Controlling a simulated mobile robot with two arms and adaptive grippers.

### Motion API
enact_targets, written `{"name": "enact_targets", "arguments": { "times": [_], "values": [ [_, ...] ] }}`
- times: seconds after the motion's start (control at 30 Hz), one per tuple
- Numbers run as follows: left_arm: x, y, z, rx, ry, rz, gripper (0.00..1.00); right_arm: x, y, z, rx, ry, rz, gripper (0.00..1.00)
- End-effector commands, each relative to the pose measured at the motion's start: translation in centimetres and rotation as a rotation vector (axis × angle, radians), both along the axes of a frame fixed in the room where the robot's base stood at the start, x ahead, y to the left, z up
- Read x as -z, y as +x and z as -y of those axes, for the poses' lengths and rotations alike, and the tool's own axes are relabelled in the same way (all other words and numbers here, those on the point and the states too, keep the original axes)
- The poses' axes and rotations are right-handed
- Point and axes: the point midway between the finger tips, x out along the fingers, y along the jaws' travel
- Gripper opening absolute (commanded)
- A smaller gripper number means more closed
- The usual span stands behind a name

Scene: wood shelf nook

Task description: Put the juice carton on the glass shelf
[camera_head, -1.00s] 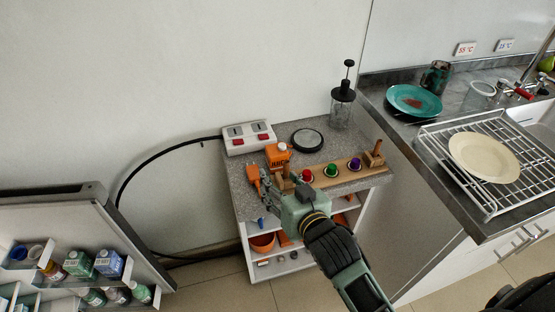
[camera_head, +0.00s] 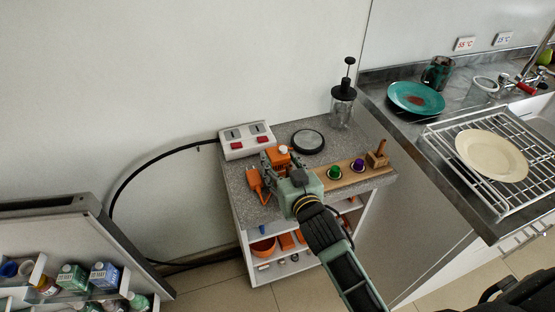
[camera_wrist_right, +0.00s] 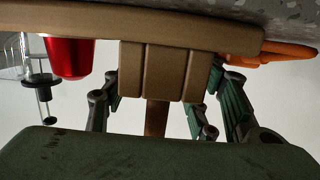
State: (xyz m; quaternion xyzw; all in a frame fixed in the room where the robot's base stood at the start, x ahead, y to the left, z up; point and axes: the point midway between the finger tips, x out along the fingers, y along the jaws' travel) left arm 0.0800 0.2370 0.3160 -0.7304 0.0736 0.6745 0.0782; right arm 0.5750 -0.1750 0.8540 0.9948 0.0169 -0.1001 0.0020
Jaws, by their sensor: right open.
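The juice carton, orange with a white cap (camera_head: 279,154), stands on the speckled top of a small cabinet (camera_head: 312,204). My right gripper (camera_head: 271,166) is open beside the carton's near side in the head view and partly covers it. In the right wrist view, the open fingers (camera_wrist_right: 165,105) have a wooden post (camera_wrist_right: 160,70) between them, with no carton visible there. Whether the gripper touches anything is unclear. I cannot make out a glass shelf. My left gripper is not in view.
A wooden capsule holder (camera_head: 350,175) stands right of the gripper; a red capsule (camera_wrist_right: 70,57) shows close by. An orange object (camera_head: 254,179), a switch box (camera_head: 246,140) and a black disc (camera_head: 308,141) are around the carton. An open door with bottle racks (camera_head: 85,235) is at left.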

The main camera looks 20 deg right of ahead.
Motion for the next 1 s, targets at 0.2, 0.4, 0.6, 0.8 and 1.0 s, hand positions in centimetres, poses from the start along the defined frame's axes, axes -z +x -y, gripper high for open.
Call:
{"name": "enact_targets", "arguments": {
  "times": [0.2, 0.4, 0.6, 0.8, 1.0],
  "values": [
    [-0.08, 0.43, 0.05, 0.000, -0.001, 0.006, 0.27, 0.32, 1.41, -0.07, -0.001, 0.000, 0.000, 0.53],
    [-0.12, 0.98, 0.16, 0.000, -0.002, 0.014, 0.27, 0.32, 1.38, -0.07, -0.001, 0.000, 0.000, 0.51],
    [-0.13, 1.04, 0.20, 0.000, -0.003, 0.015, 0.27, 0.32, 1.37, -0.07, -0.001, 0.000, 0.000, 0.33],
    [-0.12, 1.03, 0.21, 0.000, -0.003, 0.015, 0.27, 0.32, 1.36, -0.07, 0.000, 0.000, 0.000, 0.15],
    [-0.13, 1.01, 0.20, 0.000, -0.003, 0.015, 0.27, 0.21, 1.38, -0.07, -0.001, 0.000, 0.002, 0.06]
  ]
}}
